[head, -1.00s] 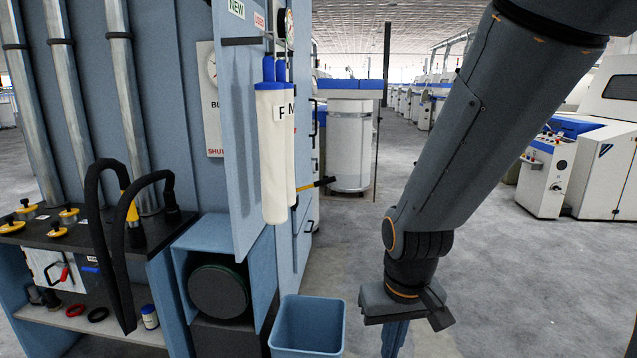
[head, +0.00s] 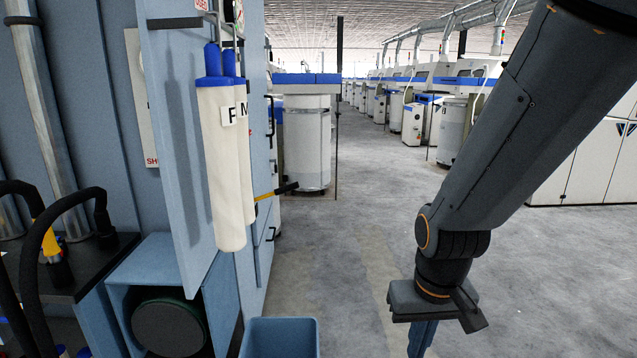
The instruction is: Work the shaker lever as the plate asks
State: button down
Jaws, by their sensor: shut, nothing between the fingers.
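A lever with a yellow shaft and a black grip (head: 284,189) sticks out to the right from the side of the blue-grey cabinet (head: 258,120), roughly level. I cannot tell for sure that it is the shaker lever. A white plate (head: 142,100) on the cabinet is mostly hidden behind the open door; only red letters "SH" show. My gripper (head: 422,340) hangs pointing down at the lower right, empty, its fingers together and their tips near the frame's bottom edge. It is well to the right of the lever and apart from it.
Two white filter sleeves (head: 222,160) with blue tops hang on the open door (head: 172,130). A blue bin (head: 280,338) stands on the floor below. Black hoses (head: 65,215) arch at left. A white drum (head: 306,145) stands behind the lever. The grey floor at centre is clear.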

aim_at(289, 187)
jog(key=z, duration=0.7)
jog(key=i, duration=2.8)
jog(key=u, duration=1.4)
jog(key=i, duration=0.65)
jog(key=u, duration=0.6)
